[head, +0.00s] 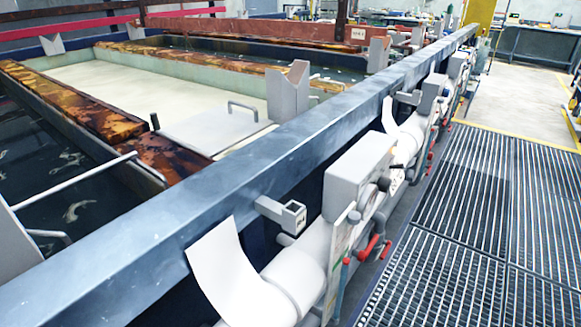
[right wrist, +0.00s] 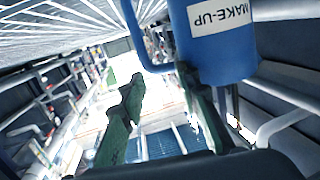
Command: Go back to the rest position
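A blue container (right wrist: 215,55) with a white MAKE-UP label and a blue handle fills the top right of that view. It overlaps the right finger in the picture; I cannot tell whether they touch. Neither gripper shows in the head view, so my left gripper is not seen.
In the head view a long dark blue rail (head: 150,235) runs beside open tanks (head: 95,80). Pipes and a grey box (head: 358,175) line its right side. A metal grating walkway (head: 470,225) looks clear at the right.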

